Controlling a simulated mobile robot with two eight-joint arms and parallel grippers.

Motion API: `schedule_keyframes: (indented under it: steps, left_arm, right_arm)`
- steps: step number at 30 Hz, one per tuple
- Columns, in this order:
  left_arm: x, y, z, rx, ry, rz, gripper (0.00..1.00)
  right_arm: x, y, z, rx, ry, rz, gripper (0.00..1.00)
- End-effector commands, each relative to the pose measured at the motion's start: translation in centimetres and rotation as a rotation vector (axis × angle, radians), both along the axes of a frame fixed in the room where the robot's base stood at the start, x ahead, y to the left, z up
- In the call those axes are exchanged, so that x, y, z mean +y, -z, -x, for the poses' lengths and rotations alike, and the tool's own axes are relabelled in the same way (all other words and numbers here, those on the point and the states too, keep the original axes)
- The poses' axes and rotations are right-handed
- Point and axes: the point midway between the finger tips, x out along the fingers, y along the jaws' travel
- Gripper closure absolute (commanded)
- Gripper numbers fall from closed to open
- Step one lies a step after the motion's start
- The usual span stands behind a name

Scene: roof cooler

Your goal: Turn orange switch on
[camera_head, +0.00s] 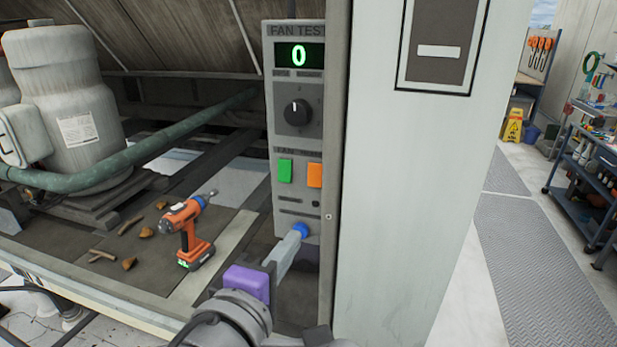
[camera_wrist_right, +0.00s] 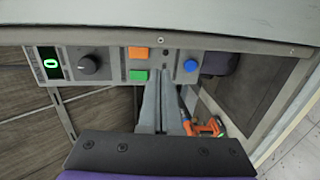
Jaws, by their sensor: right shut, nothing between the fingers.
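The orange switch (camera_head: 314,175) is on the right side of the grey FAN TEST panel (camera_head: 283,219), beside a green switch (camera_head: 285,171). In the right wrist view the orange switch (camera_wrist_right: 138,53) lies just left of the fingertips, above the green switch (camera_wrist_right: 138,75). My right gripper (camera_head: 297,237) is shut and empty in front of the lower panel, below the switches, near a blue button (camera_head: 300,229). In the wrist view its fingertips (camera_wrist_right: 166,80) lie between the switches and the blue button (camera_wrist_right: 190,65). Contact with the panel cannot be told. My left gripper is not in view.
A dark knob (camera_head: 297,112) sits above the switches, under a display (camera_head: 299,55) reading 0. An orange drill (camera_head: 187,232) stands on the surface left of my right gripper. A pale cabinet side (camera_head: 410,200) borders the panel on the right.

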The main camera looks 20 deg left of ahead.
Motion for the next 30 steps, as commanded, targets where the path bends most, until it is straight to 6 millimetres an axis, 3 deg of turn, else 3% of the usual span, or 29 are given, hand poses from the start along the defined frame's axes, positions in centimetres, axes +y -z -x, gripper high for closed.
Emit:
schedule_keyframes:
  steps: [1, 4, 17, 23, 30]
  left_arm:
    - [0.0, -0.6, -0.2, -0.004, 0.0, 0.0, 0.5]
    - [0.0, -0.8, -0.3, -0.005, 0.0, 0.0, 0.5]
    - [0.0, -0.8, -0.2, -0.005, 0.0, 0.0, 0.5]
    - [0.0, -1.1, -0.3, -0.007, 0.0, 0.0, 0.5]
    - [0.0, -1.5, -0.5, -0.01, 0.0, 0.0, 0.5]
  right_arm:
    - [0.7, -1.4, 0.4, -0.022, -0.014, 0.003, 1.0]
    - [1.2, -2.4, 0.7, -0.045, -0.025, 0.008, 1.0]
    - [1.2, -2.3, 0.2, -0.047, -0.024, 0.009, 1.0]
    - [1.0, -1.9, -2.8, -0.047, -0.02, 0.009, 1.0]
    - [0.7, -1.3, -8.0, -0.047, -0.019, 0.01, 1.0]
